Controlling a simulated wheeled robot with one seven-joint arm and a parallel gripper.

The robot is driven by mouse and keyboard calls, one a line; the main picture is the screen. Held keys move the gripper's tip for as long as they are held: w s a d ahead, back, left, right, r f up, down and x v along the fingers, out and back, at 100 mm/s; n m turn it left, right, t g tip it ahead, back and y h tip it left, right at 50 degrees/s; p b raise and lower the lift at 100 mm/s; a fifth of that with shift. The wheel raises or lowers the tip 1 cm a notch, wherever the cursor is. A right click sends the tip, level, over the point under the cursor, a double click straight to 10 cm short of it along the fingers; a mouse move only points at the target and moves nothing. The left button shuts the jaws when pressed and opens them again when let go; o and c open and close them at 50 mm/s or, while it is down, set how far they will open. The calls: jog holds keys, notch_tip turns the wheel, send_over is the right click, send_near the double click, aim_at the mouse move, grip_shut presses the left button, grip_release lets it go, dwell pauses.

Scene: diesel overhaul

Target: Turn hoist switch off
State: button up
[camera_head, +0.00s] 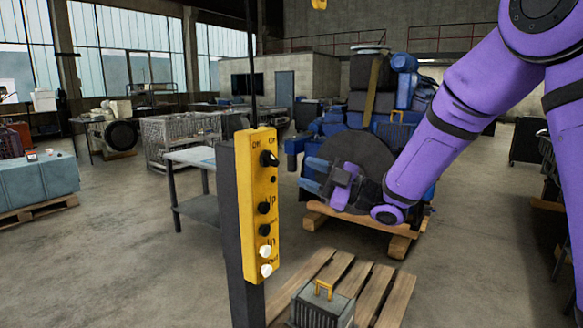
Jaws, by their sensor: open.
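The yellow hoist control box (256,215) is mounted on a dark upright post left of centre, its labelled face turned to the right. Its black rotary switch (268,158) is at the top, under small "Off" and "On" labels. The knob is too small to read its setting surely. Several black and white buttons run down below it, some labelled "Up" and "In". My purple arm comes from the upper right. My gripper (322,182) is at its end, right of the box and apart from it. It reads as open and empty; its fingers are hard to make out against the dark engine.
A blue engine (404,88) with a large dark disc stands on a wooden pallet behind my arm. A grey box with a yellow handle (323,290) sits on a pallet (378,290) in front. A grey table (197,157) stands behind the post.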

jog(key=shift+v, duration=1.45)
jog(key=s+d+r+m+t+h, duration=0.2)
jog(key=d+r+m+t+h, duration=0.1)
jog(key=d+m+h, duration=0.45)
jog(key=s+d+r+m+t+h, duration=0.2)
jog(key=d+r+m+t+h, duration=0.1)
jog(key=d+m+h, duration=0.5)
jog(key=s+d+f+m+g+h, duration=0.2)
jog(key=s+m+g, duration=0.2)
jog(key=s, duration=0.9)
jog(key=s+d+f+m+g+h, duration=0.1)
jog(key=s+f+m+g+h, duration=0.1)
jog(key=s, duration=1.1)
jog(key=m+g, duration=0.1)
jog(key=g, duration=0.1)
jog(key=shift+s+d+f+m+g, duration=0.25)
jog(key=shift+d+m+g, duration=0.05)
jog(key=shift+d+m, duration=0.05)
